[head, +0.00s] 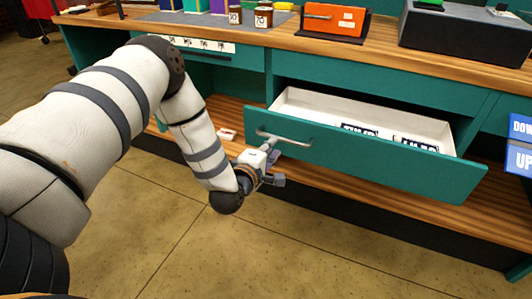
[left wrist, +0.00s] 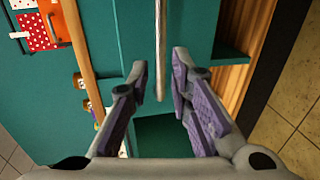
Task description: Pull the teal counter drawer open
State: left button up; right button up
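The teal drawer (head: 370,158) stands pulled out from the counter, its white inside showing. Its metal handle (head: 284,138) is on the left part of the front. My left gripper (head: 272,156) is at the handle, low and in front of it. In the left wrist view the handle (left wrist: 160,50) runs as a bar between the two fingertips of my left gripper (left wrist: 160,68), with visible gaps on both sides. The fingers are open, and I see no clear contact. The drawer front (left wrist: 112,45) fills the area behind. My right gripper is out of view.
Dark-and-white labelled items (head: 415,143) lie in the drawer. On the wooden countertop (head: 380,60) stand an orange box (head: 335,20), jars (head: 263,16) and a dark grey box (head: 465,35). A wooden lower shelf (head: 430,205) runs below. The tiled floor in front is clear.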

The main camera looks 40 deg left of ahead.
pick_arm(q)
jog(key=v, duration=0.4)
jog(key=shift+s+r, duration=0.1)
jog(key=shift+s, duration=0.25)
jog(key=s+d+f+m+g+h+p, duration=0.1)
jog(key=s+d+f+m+g+h, duration=0.1)
jog(key=s+d+f+m+g, duration=0.6)
jog(key=s+d+f+m+g+h+p, duration=0.1)
jog(key=s+d+f+m+h, duration=0.3)
jog(key=s, duration=0.7)
jog(key=s+m+g+y, duration=0.2)
jog(key=s+m+g, duration=0.6)
jog(key=s, duration=1.5)
jog(key=shift+f+g+p, duration=0.3)
jog(key=shift+g, duration=0.1)
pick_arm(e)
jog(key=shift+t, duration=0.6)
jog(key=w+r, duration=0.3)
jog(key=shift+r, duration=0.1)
pick_arm(q)
jog(key=shift+d, duration=0.1)
